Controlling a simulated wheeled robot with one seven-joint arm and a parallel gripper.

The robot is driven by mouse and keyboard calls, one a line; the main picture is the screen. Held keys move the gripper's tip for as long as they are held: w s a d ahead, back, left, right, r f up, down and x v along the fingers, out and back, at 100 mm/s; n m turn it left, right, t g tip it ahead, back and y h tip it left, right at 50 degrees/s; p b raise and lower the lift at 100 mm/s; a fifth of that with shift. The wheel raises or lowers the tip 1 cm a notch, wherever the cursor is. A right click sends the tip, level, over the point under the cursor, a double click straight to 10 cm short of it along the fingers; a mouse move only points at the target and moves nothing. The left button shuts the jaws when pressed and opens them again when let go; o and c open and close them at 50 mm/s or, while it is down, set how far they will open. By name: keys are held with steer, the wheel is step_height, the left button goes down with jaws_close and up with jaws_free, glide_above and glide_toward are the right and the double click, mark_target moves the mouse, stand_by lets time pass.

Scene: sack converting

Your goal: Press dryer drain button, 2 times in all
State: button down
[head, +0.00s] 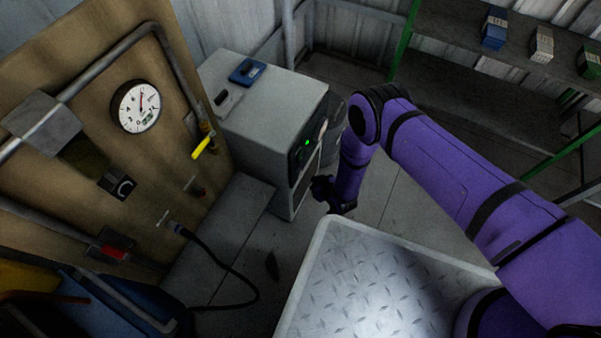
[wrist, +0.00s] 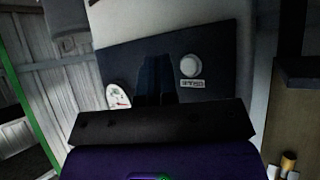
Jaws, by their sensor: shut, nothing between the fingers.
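The dryer is a pale grey cabinet (head: 262,105) left of my arm in the head view, with a small green light on its dark front panel. In the wrist view, this dark panel (wrist: 215,92) carries a round pale button (wrist: 190,65) with a small label under it; the label is too blurred to read. My gripper (wrist: 161,62) is shut and empty, its dark fingers in front of the panel just left of the button. I cannot tell whether the fingertips touch the panel. In the head view I cannot make out the fingertips.
A small white gauge (wrist: 118,96) sits left of my fingers on the panel. A brown board with a dial (head: 135,106) and pipes stands at left. A metal-topped surface (head: 375,285) lies in front, a shelf (head: 465,35) at the back right. A black hose crosses the floor.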

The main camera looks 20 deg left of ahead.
steer(key=shift+s+d, duration=0.1)
steer(key=shift+d, duration=1)
stand_by(1.7)
